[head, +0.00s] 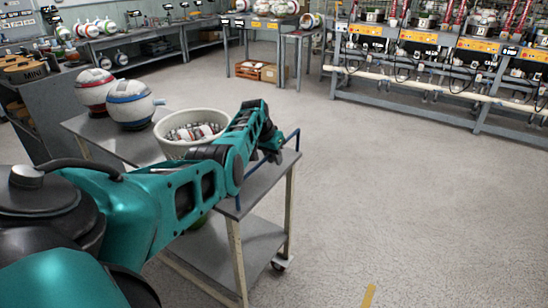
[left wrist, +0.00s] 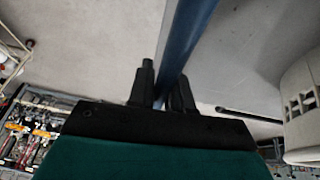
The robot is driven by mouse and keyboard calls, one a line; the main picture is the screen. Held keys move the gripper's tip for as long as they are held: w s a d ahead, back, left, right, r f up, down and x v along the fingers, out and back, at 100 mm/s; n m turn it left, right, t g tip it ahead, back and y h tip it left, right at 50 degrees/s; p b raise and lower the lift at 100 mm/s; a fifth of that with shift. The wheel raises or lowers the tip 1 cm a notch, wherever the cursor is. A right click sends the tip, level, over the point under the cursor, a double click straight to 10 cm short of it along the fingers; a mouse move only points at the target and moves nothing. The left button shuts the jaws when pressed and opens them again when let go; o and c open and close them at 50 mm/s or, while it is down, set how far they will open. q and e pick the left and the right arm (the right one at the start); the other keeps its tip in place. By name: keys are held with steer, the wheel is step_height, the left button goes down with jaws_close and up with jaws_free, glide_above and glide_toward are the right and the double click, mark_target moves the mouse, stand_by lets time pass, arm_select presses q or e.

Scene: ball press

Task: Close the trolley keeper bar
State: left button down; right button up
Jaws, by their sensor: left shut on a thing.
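The trolley (head: 225,258) is a grey two-shelf cart with pale legs. Its blue keeper bar (head: 293,137) shows at the right end of the top shelf, partly hidden by my left arm. My left gripper (head: 275,150) is at this bar. In the left wrist view the blue bar (left wrist: 187,42) runs between the two black fingers of the gripper (left wrist: 164,88), which is shut on it. My right gripper is in neither view.
A white tub (head: 172,147) with things in it stands on the top shelf beside my arm. A red-and-white ball (head: 95,90) and a blue-and-white ball (head: 128,103) are at the shelf's far left. Open floor (head: 400,190) lies right of the trolley. Workbenches line the back.

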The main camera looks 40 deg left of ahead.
arm_select(q)
steer(key=c, duration=1.1)
jaws_free()
steer(key=shift+s+r+p, duration=0.15)
steer(key=shift+r+p, duration=0.3)
steer(key=shift+r, duration=0.1)
steer(key=p+v, duration=0.2)
steer(key=v, duration=0.2)
steer(key=shift+s+r, duration=0.1)
steer(key=shift+r, duration=0.15)
steer(key=v, duration=0.7)
steer(key=shift+s+r+p, duration=0.1)
steer(key=shift+p, duration=0.25)
